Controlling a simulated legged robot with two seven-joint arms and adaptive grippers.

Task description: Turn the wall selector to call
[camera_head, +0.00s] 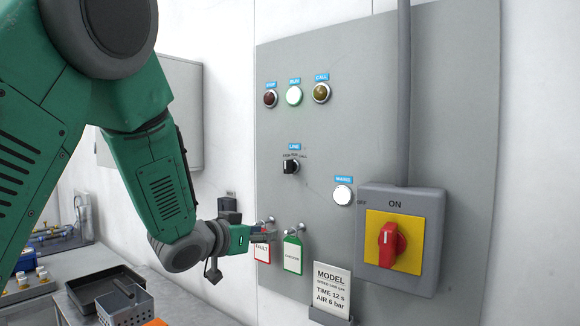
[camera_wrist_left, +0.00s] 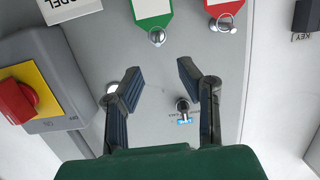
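The wall selector (camera_head: 291,166) is a small black knob under a blue LINE label on the grey panel (camera_head: 340,60). Its exact pointer direction is too small to tell. In the left wrist view, the selector (camera_wrist_left: 183,104) appears upside down between my finger lines, nearer the right finger. My left gripper (camera_head: 268,236) is below and left of the selector, in front of the hanging tags, and apart from it. In the left wrist view, my left gripper (camera_wrist_left: 160,75) is open and empty. Above the selector, the RUN lamp (camera_head: 294,96) glows; the CALL lamp (camera_head: 321,93) is dull amber. My right gripper is out of view.
A white button (camera_head: 343,194) and a red rotary switch (camera_head: 391,244) on a grey box are right of the selector. A red tag (camera_head: 262,252) and a green tag (camera_head: 292,255) hang below it. A conduit (camera_head: 403,100) runs vertically. The panel around the selector is clear.

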